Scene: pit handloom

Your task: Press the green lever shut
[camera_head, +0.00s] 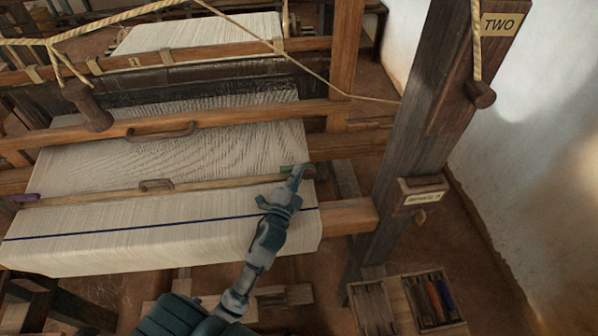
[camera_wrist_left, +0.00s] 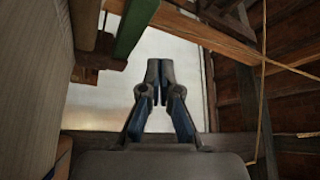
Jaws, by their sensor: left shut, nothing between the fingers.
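The green lever (camera_head: 287,169) is at the right end of the wooden bar that lies across the cream cloth. In the left wrist view the green lever (camera_wrist_left: 134,28) is a slanting green bar at the top, left of the fingertips. My left gripper (camera_head: 297,172) reaches up from the bottom, its tips beside the lever and partly covering it. The left wrist view shows its fingers (camera_wrist_left: 158,74) closed together and empty. I cannot tell whether they touch the lever. My right gripper is not in view.
The cloth (camera_head: 180,222) with a dark blue line spreads below the bar (camera_head: 110,195). A purple piece (camera_head: 26,198) is at the bar's left end. A thick post (camera_head: 420,130) stands right, and a tray (camera_head: 405,300) of colored pieces sits lower right. Ropes hang overhead.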

